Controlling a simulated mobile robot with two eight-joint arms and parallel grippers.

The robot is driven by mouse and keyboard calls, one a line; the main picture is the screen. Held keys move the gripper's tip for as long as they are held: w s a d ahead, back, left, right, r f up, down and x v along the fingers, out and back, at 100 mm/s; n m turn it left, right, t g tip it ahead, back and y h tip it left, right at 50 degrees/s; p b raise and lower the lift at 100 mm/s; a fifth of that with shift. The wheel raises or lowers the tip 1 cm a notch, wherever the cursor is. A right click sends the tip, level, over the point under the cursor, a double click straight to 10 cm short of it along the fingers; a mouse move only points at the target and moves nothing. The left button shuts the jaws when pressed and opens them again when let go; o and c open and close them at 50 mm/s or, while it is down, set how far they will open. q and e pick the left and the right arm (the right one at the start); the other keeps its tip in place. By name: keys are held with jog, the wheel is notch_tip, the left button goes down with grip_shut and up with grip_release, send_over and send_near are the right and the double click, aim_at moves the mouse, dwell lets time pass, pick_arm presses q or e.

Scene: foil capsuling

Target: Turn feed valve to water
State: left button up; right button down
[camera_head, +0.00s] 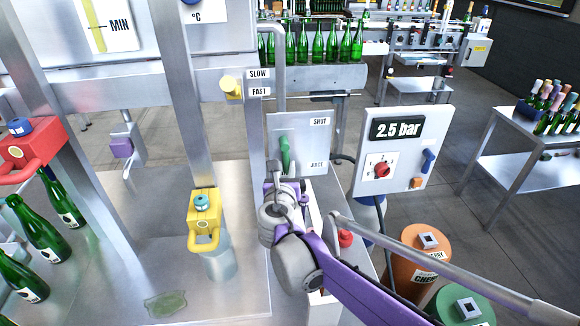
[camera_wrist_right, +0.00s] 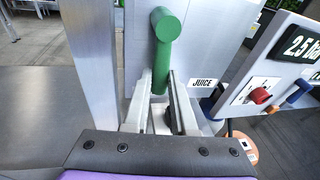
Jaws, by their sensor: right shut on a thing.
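The feed valve has a green lever (camera_head: 285,155) on a grey plate (camera_head: 299,135). A SHUT label (camera_head: 319,121) is at the plate's upper right and a JUICE label (camera_head: 317,164) at its lower right. No water label shows. In the right wrist view the lever (camera_wrist_right: 162,62) hangs down from its round pivot, with JUICE (camera_wrist_right: 204,82) to its right. My right gripper (camera_head: 284,180) is shut on the lever's lower part; its fingers (camera_wrist_right: 160,98) stand on both sides of it. The lever's lower end is hidden in the head view. My left gripper is not in view.
A 2.5 bar panel (camera_head: 405,150) with a red knob stands right of the valve. A yellow clamp-like tool (camera_head: 204,222) stands on the steel table to the left, near a metal post (camera_head: 180,95). Orange (camera_head: 415,262) and green drums stand at lower right.

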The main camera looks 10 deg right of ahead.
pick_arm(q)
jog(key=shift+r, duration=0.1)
pick_arm(e)
jog(key=shift+a+m, duration=0.2)
jog(key=shift+m, duration=0.1)
dwell(0.3)
jog(key=c, duration=0.7)
grip_release()
jog(key=shift+a, duration=0.1)
jog(key=shift+s, duration=0.1)
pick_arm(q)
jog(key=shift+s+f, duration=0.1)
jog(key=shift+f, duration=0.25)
pick_arm(e)
jog(key=v, duration=1)
jog(key=shift+s+r, duration=0.2)
jog(key=shift+s, duration=0.1)
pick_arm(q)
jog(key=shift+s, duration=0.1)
pick_arm(e)
jog(key=shift+f, duration=0.1)
